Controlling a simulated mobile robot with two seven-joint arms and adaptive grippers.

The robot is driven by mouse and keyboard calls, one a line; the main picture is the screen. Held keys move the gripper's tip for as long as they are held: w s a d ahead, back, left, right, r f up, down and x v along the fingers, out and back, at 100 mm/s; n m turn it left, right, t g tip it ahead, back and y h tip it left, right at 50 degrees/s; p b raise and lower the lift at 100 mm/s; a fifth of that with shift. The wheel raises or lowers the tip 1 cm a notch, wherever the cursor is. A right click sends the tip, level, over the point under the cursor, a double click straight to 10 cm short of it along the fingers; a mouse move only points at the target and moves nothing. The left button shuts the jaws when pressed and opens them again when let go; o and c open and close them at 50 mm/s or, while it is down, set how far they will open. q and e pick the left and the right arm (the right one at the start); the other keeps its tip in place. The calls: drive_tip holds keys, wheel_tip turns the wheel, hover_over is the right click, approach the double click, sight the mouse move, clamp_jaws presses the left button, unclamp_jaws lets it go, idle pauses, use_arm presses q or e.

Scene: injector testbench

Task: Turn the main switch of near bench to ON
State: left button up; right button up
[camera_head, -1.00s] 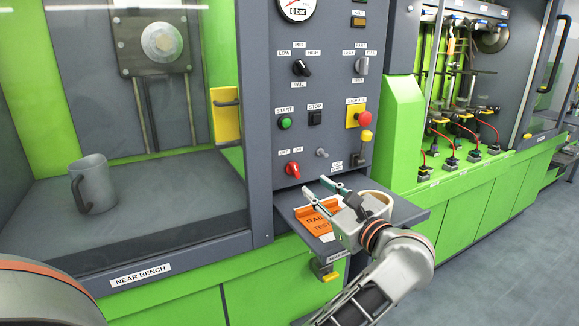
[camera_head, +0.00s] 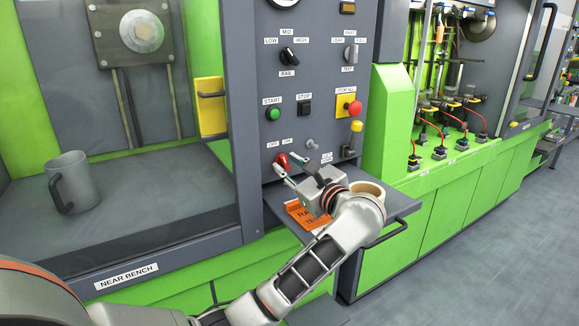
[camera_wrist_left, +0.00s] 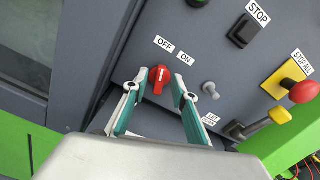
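The main switch is a red rotary knob (camera_head: 283,161) low on the grey control panel, under small OFF and ON labels. In the left wrist view the red knob (camera_wrist_left: 159,82) shows whole, its grip lined up toward the OFF label (camera_wrist_left: 164,44). The ON label (camera_wrist_left: 185,58) is to the right of OFF. My left gripper (camera_head: 288,168) is open at the panel. In the wrist view its green-padded fingers (camera_wrist_left: 160,88) stand on either side of the knob; I cannot tell whether they touch it. My right gripper is out of view.
A small toggle (camera_wrist_left: 209,88) sits right of the knob. STOP (camera_head: 304,108), START (camera_head: 273,114) and red stop-all (camera_head: 354,107) buttons are above. A shelf (camera_head: 400,205) with a tape roll (camera_head: 367,191) and orange card (camera_head: 303,214) lies below. A mug (camera_head: 72,182) is left.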

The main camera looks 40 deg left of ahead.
use_arm(q)
drive_tip(key=shift+c, duration=0.4)
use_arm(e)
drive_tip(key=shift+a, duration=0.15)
use_arm(q)
clamp_jaws()
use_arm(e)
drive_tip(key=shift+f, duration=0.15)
